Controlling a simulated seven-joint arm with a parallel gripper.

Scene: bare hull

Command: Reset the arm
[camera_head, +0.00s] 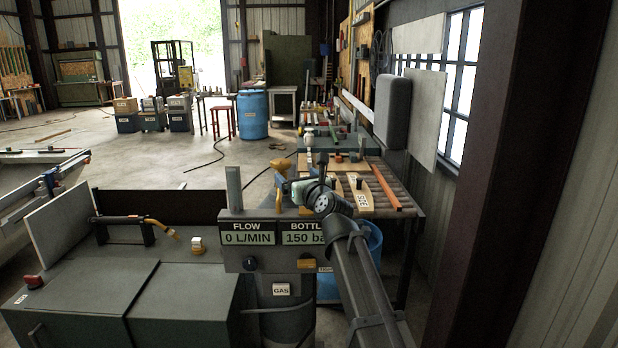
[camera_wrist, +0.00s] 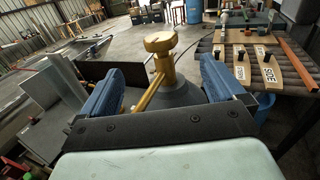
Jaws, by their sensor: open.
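My gripper (camera_wrist: 157,65) is open, its two blue fingers spread wide on either side of a yellow valve knob (camera_wrist: 160,43). The knob sits on a yellow stem above the grey domed top of a gas bottle (camera_wrist: 182,92). Whether the fingers touch the valve cannot be told, but a gap shows on both sides of it. In the head view my gripper (camera_head: 300,188) is partly hidden behind a grey wrist joint and the display panel. The yellow knob (camera_head: 283,164) shows just behind it.
A display panel (camera_head: 262,264) reading FLOW 0 L/MIN and a bottle pressure of 150 stands close in front. A green cabinet (camera_head: 180,300) with a torch (camera_head: 158,225) is at left. A roller bench (camera_head: 405,190) with wooden pieces is at right, beside a dark post (camera_head: 520,150).

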